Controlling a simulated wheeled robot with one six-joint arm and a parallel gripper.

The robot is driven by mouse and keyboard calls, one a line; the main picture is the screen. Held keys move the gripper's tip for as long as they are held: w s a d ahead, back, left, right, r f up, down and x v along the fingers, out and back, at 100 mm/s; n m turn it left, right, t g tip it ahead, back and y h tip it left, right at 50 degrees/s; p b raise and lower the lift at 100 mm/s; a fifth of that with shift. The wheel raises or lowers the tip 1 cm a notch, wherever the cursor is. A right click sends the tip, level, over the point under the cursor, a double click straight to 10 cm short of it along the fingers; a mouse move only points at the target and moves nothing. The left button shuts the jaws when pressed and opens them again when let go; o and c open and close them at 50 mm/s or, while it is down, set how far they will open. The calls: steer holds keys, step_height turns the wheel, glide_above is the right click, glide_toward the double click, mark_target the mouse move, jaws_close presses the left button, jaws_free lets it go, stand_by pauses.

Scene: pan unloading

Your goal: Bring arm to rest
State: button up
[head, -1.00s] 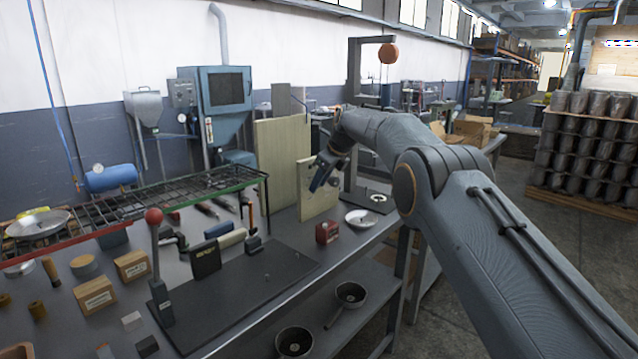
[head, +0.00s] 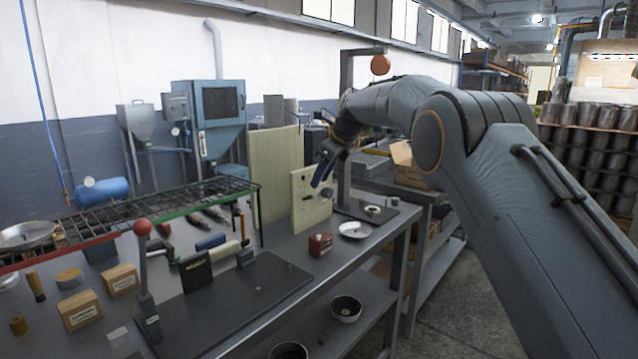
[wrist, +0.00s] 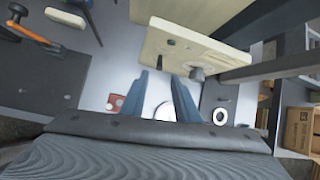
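My gripper (head: 322,178) hangs at the end of my arm over the back part of the workbench (head: 335,262), in front of a pale upright board (head: 308,200). In the wrist view its two blue fingers (wrist: 161,92) are apart with nothing held between them. A white dish (head: 355,230) lies on the bench below; part of it shows between the fingers in the wrist view (wrist: 162,110). One dark pan (head: 346,309) sits on the lower shelf, and another (head: 288,351) is cut off by the bottom edge of the head view.
A red box (head: 320,244) and a dark plate (head: 240,300) with a red-knobbed lever (head: 143,228) are on the bench. A wire rack (head: 150,205) stands at left. A post with an orange ball (head: 380,65) rises behind my forearm. Open floor (head: 440,320) lies at right.

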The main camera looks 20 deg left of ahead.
stand_by(0.4)
steer(key=s+d+f+n+h, duration=0.1)
steer(key=s+d+f+n, duration=0.25)
steer(key=d, duration=0.55)
steer(key=s+d+f+n+h, duration=0.1)
steer(key=s+d+f+n, duration=0.2)
steer(key=d, duration=0.7)
steer(key=s+d+f+n+h, duration=0.2)
steer(key=s+d+n, duration=0.15)
steer(key=d, duration=0.55)
steer(key=s+d+f+n+g, duration=0.1)
steer(key=s+d+f+n, duration=0.2)
steer(key=s+d, duration=0.3)
steer(key=s+d+f+n+g+h, duration=0.1)
steer(key=s+d+f+n, duration=0.3)
steer(key=s, duration=1.3)
steer(key=s+d+f+n+g, duration=0.1)
steer(key=s+d+f+n, duration=0.2)
steer(key=s+d, duration=0.6)
steer(key=s, duration=0.2)
steer(key=shift+s+d+f+n+h, duration=0.2)
steer(key=shift+s+d+n+h, duration=0.1)
steer(key=shift+d+n+h, duration=0.1)
